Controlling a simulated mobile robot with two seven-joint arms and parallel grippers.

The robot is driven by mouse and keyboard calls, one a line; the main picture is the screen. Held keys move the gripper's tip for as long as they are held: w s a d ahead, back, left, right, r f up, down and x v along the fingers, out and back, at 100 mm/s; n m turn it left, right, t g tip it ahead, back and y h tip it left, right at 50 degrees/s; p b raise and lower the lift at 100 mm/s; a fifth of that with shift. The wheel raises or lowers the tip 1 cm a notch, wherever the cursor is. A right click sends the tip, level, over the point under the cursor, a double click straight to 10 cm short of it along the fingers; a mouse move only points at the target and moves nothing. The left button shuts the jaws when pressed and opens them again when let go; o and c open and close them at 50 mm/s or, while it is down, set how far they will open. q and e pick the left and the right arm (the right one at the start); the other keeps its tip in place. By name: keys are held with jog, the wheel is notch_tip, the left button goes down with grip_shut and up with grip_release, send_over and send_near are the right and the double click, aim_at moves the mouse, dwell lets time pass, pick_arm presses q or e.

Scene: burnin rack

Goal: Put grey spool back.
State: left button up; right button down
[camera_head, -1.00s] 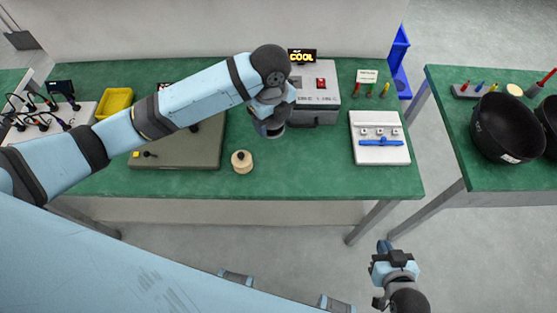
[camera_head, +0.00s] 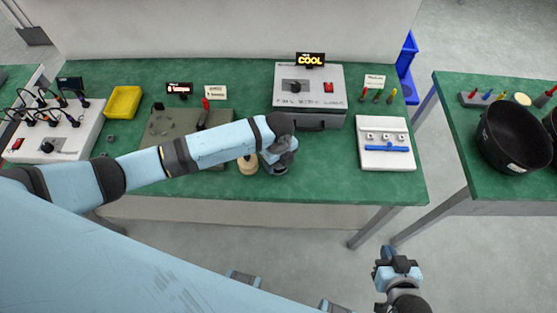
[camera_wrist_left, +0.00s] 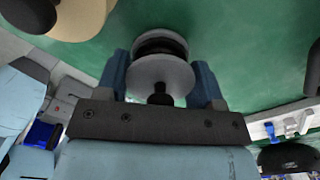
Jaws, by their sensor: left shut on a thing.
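The grey spool (camera_wrist_left: 160,72) has pale round flanges, a dark middle and a black knob. It shows in the left wrist view between the two blue fingers of my left gripper (camera_wrist_left: 160,84), which is shut on it. In the head view my left gripper (camera_head: 277,166) is over the front part of the green table, and the arm hides the spool there. A tan spool (camera_head: 248,167) stands just left of the gripper, partly covered by my arm. My right gripper (camera_head: 386,256) is in front of the table, away from it; its finger opening is unclear.
A grey box with a COOL display (camera_head: 311,60) stands behind my left gripper. A grey-green board (camera_head: 165,127) lies left, partly behind my arm. A white panel with a blue bar (camera_head: 386,160) lies right. Green table (camera_head: 335,172) is clear between gripper and panel.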

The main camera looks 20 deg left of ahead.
pick_arm(q)
jog(key=shift+f, duration=0.25)
jog(key=o, duration=0.9)
jog(key=shift+f, duration=0.15)
